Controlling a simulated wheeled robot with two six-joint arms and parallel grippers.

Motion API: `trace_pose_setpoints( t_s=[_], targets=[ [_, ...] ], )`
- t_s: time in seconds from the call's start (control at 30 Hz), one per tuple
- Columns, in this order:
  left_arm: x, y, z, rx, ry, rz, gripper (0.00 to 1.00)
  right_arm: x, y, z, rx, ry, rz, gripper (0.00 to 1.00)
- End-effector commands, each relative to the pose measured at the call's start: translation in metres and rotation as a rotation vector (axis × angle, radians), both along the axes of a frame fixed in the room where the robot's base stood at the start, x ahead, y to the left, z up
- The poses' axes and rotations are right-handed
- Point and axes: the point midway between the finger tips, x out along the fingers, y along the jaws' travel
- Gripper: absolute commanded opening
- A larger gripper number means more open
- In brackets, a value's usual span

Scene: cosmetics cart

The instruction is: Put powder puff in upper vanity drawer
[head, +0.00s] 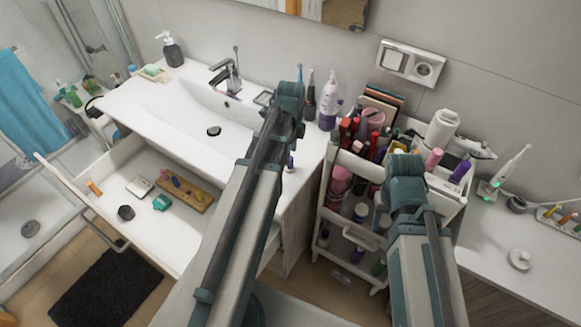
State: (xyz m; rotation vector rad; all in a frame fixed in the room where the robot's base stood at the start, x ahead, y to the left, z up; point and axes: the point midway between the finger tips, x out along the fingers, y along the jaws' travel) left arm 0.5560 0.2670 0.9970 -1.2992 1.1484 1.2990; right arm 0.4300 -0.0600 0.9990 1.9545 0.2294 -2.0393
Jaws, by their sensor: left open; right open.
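I cannot clearly pick out a powder puff; a small round white thing (520,258) with a knob on the right counter could be it, but I cannot tell. The upper vanity drawer (62,178) is pulled out below the sink, with a wooden tray, a dark round pot, a green item and other small things inside. My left gripper (298,78) is over the sink's right end, apart from the drawer, open; its fingers barely show. My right gripper (402,160) is over the front of the cosmetics cart (447,187), open; its fingers are mostly hidden.
The cart is crowded with bottles, tubes and a hair dryer (441,130). A soap dispenser (172,50) stands at the sink's back left. An electric toothbrush (505,172) stands on the right counter (490,235), whose front is fairly clear. A dark mat (105,290) lies on the floor.

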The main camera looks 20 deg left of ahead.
Motion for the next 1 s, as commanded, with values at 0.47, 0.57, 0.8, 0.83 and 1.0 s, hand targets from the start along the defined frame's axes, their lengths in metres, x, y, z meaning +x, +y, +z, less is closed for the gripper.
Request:
trace_pose_setpoints(
  t_s=[0.47,0.57,0.8,0.83,1.0],
  targets=[
    [0.002,0.002,-0.051,0.0,0.0,0.0,0.64,0.0,0.0,-0.051,0.0,0.0,-0.001,0.5],
    [0.002,0.002,-0.052,0.0,0.0,0.0,0.64,0.0,0.0,-0.053,0.0,0.0,-0.001,0.5],
    [0.002,0.002,-0.05,0.0,0.0,0.0,0.57,0.0,0.0,-0.051,0.0,0.0,-0.001,0.5],
    [0.002,0.002,-0.05,0.0,0.0,0.0,0.51,0.0,0.0,-0.051,0.0,0.0,-0.001,0.5],
    [0.002,0.002,-0.05,0.0,0.0,0.0,0.21,0.0,0.0,-0.051,0.0,0.0,-0.001,0.5]
  ],
)
